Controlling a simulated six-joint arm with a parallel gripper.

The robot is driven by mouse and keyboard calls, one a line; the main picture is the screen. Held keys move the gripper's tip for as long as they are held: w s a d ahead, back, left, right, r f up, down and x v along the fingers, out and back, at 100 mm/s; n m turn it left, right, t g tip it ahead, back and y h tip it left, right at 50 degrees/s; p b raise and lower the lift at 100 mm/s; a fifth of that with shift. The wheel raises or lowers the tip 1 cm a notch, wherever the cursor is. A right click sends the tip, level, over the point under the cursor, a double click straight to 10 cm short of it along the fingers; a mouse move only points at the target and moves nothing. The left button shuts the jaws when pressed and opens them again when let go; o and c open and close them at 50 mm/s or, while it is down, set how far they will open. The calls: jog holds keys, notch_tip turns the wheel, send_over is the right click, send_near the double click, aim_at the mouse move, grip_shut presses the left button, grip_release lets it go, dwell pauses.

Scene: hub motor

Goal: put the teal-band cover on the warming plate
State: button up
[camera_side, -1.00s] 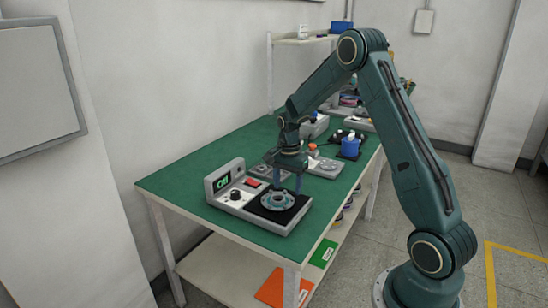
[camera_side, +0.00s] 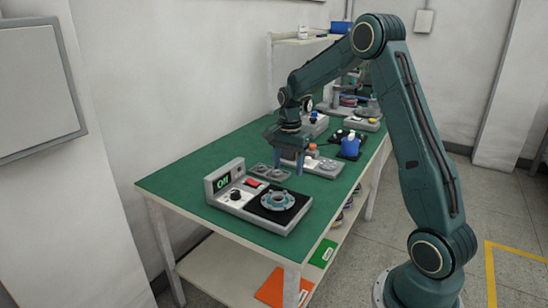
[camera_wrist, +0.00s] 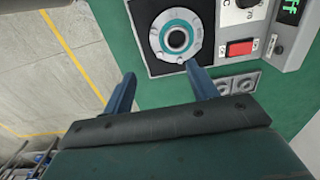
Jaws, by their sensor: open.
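The teal-band cover (camera_side: 278,200), a round silver part with a teal ring, lies flat on the black top of the warming plate (camera_side: 247,211). In the wrist view the cover (camera_wrist: 177,39) sits near the middle of the black square (camera_wrist: 153,62), with its central hole showing. My gripper (camera_side: 288,168) is open and empty, above and behind the cover and apart from it. In the wrist view both fingers of my gripper (camera_wrist: 160,72) are spread, and nothing is between them.
The warming plate unit has a red switch (camera_wrist: 240,48), a knob (camera_side: 235,195) and a green-lit display (camera_side: 221,183). A grey holder with round recesses (camera_side: 268,172) lies behind it. The green bench's front left is clear.

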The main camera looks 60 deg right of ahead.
jog(key=s+a+r+n+t, duration=0.3)
jog(key=s+a+r+n, duration=0.5)
jog(key=a+r, duration=0.5)
jog(key=s+a+r+n+t, duration=0.1)
jog(key=s+a+n, duration=0.3)
jog(key=s, duration=0.4)
jog(key=s+a+n+t, duration=0.1)
jog(key=s+a+n, duration=0.4)
jog(key=s+n, duration=0.1)
jog(key=shift+s+r+t, duration=0.3)
jog(key=shift+s+r, duration=0.1)
jog(key=shift+s, duration=0.45)
